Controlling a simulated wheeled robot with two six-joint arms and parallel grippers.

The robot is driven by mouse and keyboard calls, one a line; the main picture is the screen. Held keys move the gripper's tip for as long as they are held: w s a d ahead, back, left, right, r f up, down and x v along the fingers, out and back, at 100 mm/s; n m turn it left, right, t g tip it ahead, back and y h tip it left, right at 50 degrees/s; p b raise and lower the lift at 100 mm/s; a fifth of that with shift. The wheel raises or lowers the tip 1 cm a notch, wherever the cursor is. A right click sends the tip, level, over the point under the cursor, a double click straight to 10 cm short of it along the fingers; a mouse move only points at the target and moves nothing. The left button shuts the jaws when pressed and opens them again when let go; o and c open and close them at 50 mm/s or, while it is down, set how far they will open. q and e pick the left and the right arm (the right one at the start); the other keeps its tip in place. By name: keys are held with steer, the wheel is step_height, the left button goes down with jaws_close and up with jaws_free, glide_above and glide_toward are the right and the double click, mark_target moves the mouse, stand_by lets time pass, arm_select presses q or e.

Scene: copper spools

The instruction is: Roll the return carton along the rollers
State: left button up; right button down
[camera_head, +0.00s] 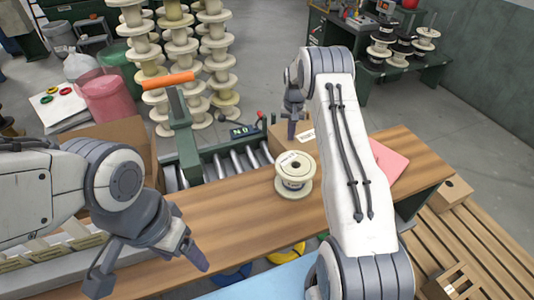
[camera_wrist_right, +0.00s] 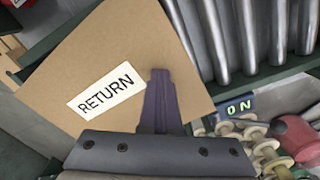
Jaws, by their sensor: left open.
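The brown return carton (camera_head: 279,138) stands at the right end of the roller track in the head view, partly hidden by my right arm. In the right wrist view the carton (camera_wrist_right: 125,45) shows its white RETURN label. The metal rollers (camera_head: 238,162) run left of it; they also show in the right wrist view (camera_wrist_right: 247,40). My right gripper (camera_head: 291,134) points down at the carton with its fingers together; I cannot tell whether they touch it. My left gripper (camera_head: 150,272) is open and empty over the table's left part.
A white spool (camera_head: 295,180) stands on the wooden table (camera_head: 245,215) in front of the rollers. A green post with an orange bar (camera_head: 168,80) rises beside the track. A pink sheet (camera_head: 388,160) lies on the right. An ON sign (camera_head: 240,130) sits behind the rollers.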

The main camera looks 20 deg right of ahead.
mark_target(309, 135)
arm_select(q)
steer(key=shift+f+b, duration=0.35)
steer(key=shift+f, duration=0.1)
arm_select(e)
steer(key=shift+s+d+f, duration=0.1)
steer(key=shift+d+f, duration=0.1)
steer(key=shift+d, duration=1.3)
steer(key=shift+s+d+f, duration=0.1)
steer(key=shift+d+f, duration=0.1)
steer(key=shift+d, duration=1.25)
arm_select(q)
steer(key=shift+a+f, duration=0.1)
steer(key=shift+a, duration=0.05)
arm_select(e)
steer(key=shift+d, duration=1.05)
arm_select(q)
step_height(309, 135, up, 5)
steer(key=p, duration=0.4)
steer(key=shift+f+p, duration=0.1)
steer(key=shift+p, duration=0.2)
arm_select(e)
step_height(309, 135, up, 8)
steer(key=shift+w+a+r, duration=0.15)
steer(key=shift+r, duration=0.1)
